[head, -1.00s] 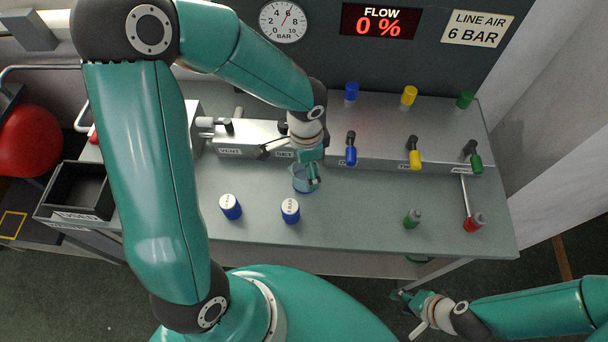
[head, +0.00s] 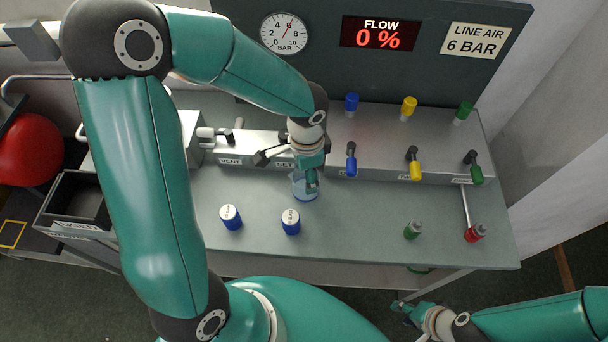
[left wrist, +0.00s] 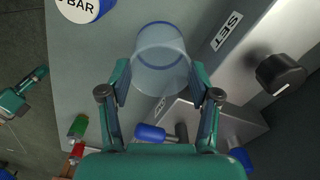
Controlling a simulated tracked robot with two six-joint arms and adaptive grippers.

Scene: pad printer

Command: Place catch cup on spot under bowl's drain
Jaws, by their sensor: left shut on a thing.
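I cannot make out a bowl or drain.
Two blue jars with white lids (head: 231,217) (head: 290,221) stand left of and in front of the cup. Behind it is a grey block with a black knob and blue (head: 351,166), yellow and green levers.

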